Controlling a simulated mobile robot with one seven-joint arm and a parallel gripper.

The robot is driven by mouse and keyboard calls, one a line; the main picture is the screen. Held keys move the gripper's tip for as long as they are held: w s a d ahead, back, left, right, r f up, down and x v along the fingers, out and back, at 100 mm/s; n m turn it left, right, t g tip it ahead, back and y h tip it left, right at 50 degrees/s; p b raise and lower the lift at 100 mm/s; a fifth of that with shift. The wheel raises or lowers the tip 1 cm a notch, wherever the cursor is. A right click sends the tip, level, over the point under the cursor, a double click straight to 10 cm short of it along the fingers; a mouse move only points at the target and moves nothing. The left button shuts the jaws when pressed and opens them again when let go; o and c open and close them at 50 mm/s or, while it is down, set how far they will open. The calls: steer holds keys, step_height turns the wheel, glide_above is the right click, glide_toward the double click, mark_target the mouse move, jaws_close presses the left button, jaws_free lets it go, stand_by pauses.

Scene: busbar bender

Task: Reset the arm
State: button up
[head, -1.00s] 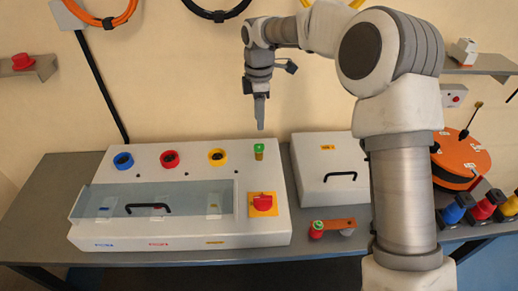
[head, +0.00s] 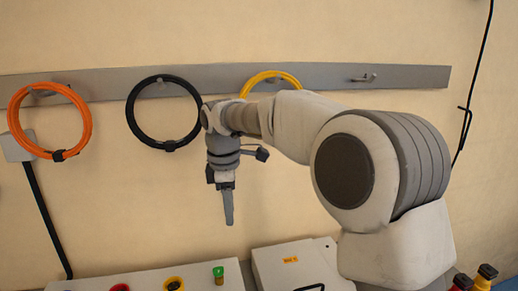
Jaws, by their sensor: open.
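My arm reaches in from the right in the head view, bent at the elbow with its end hanging down. My gripper (head: 229,207) points downward in front of the wall, above the white bench machine (head: 150,281). It is open and nothing shows between its fingers. From this angle the fingers overlap into one narrow shape.
A grey rail (head: 330,76) on the wall carries an orange cable coil (head: 86,121), a black coil (head: 132,121) and a yellow coil (head: 262,75), partly behind my arm. A white lidded box (head: 276,268) stands at lower middle. Red and yellow connectors (head: 484,276) sit at lower right.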

steer(key=s+d+r+m+t, duration=0.1)
steer(key=s+d+r+m, duration=0.2)
steer(key=s+d+m, duration=0.3)
steer(key=s+d+r+m+t, duration=0.1)
steer(key=s+d+r+m, duration=0.2)
steer(key=s+d, duration=0.35)
steer(key=s+d+f+m+t, duration=0.1)
steer(key=s+d+f+m, duration=0.1)
steer(key=s+d+m, duration=0.2)
steer(key=s+d+f+m+t, duration=0.1)
steer(key=s+d+f+m, duration=0.2)
steer(key=s, duration=0.6)
steer(key=d+m, duration=0.2)
steer(key=m, duration=0.1)
steer(key=shift+s+t, duration=0.3)
steer(key=shift+s, duration=0.1)
